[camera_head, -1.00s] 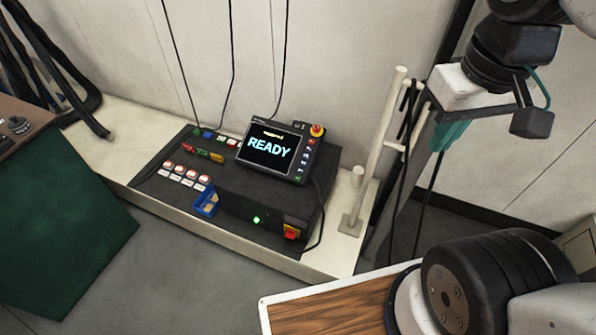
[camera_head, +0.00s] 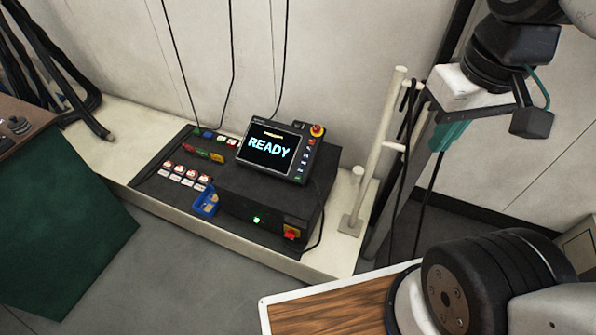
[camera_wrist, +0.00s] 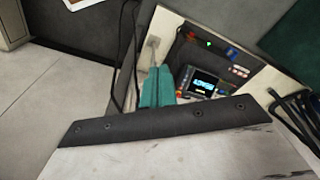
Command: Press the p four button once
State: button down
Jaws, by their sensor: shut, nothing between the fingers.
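A black control box (camera_head: 280,208) lies on a pale ledge in the head view. A row of several red-topped buttons with white labels (camera_head: 187,175) is on its left part. Their labels are too small to read, so I cannot tell which one is P four. The row also shows small in the wrist view (camera_wrist: 238,71). A tilted display (camera_head: 270,150) on the box reads "READY". My gripper (camera_head: 441,148) has teal fingers, is shut and empty, and hangs to the right of the box, well apart from the buttons. Its fingers show in the wrist view (camera_wrist: 157,74).
A red emergency knob (camera_head: 317,130) tops the display unit. A blue holder (camera_head: 206,203) sits at the box's front. A cream post (camera_head: 379,150) stands between box and gripper. A wooden-topped surface (camera_head: 330,310) is at the bottom; a green-sided bench (camera_head: 70,235) is left.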

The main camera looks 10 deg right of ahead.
jog(key=f, duration=0.1)
jog(key=m+t+y, duration=0.2)
jog(key=m+t, duration=0.3)
jog(key=m, duration=0.8)
send_near(301, 171)
jog(key=s+a+f, duration=0.2)
jog(key=s+a, duration=0.1)
jog(key=s, duration=0.3)
jog(key=w+a+r+m+t+y, duration=0.1)
jog(key=w+r+m+t, duration=0.3)
jog(key=w+r, duration=0.1)
jog(key=shift+w+a+r+m+t, duration=0.2)
jog(key=shift+w+a+m+t, duration=0.1)
jog(key=shift+w+t, duration=0.1)
jog(key=shift+d+f, duration=0.1)
jog(key=shift+f, duration=0.05)
jog(key=shift+w+d+f, duration=0.4)
jog(key=shift+w+f, duration=0.15)
jog(key=shift+f, duration=0.7)
jog(key=shift+w+d+f, duration=0.35)
jog(key=shift+w+f, duration=0.2)
jog(key=shift+f, duration=0.75)
jog(key=shift+w+d+f, duration=0.4)
jog(key=shift+w+f, duration=0.15)
jog(key=shift+f, duration=0.7)
